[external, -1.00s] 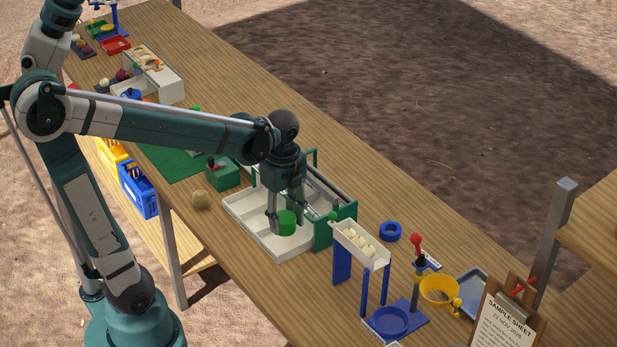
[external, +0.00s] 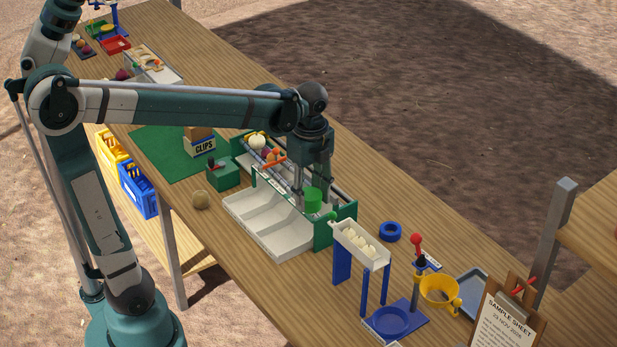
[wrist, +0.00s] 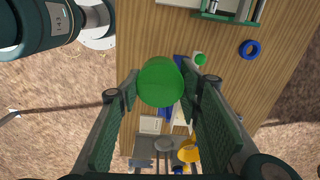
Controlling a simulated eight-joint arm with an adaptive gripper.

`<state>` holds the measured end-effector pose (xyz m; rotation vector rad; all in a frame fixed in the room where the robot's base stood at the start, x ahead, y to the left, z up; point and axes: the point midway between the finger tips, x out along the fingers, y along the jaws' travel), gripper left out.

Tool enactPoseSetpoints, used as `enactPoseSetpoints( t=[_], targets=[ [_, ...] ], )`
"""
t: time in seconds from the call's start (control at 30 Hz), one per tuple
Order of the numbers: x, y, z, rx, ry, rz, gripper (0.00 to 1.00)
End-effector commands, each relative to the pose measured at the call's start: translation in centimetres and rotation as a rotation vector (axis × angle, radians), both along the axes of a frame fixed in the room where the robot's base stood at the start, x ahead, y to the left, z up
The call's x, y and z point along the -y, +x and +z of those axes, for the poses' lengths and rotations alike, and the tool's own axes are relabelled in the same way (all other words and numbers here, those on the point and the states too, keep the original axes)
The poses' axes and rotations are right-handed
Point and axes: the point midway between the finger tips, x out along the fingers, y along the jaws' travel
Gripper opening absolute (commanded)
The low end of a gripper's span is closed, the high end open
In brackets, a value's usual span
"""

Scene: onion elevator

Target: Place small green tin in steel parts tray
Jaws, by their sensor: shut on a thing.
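The small green tin (external: 313,199) is between the fingers of my gripper (external: 312,192), which is shut on it. In the external view it is held up in front of the green-framed elevator, clear of the white compartment tray. In the wrist view the tin (wrist: 160,82) sits between the two fingertips of my gripper (wrist: 160,88). A grey-blue tray (external: 474,288), which looks like the steel parts tray, lies at the right, partly hidden by the clipboard. My gripper is well to the left of it.
Between the tin and the grey-blue tray stand a raised white chute (external: 343,230) on blue legs, a blue ring (external: 390,231) and a yellow funnel (external: 440,291) on a stand. The clipboard (external: 500,318) stands upright at the front right.

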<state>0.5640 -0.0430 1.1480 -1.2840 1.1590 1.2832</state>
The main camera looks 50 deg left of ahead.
Motion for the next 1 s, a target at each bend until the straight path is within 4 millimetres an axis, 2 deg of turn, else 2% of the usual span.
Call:
enactPoseSetpoints(
  t=[0.1,0.5,1.0],
  targets=[
    [1.3,2.5,0.6,0.0,0.0,-0.007,0.22],
    [5.6,10.0,2.0,0.0,0.0,-0.024,0.22],
    [12.3,18.6,2.5,0.0,0.0,-0.047,0.22]
  ],
)
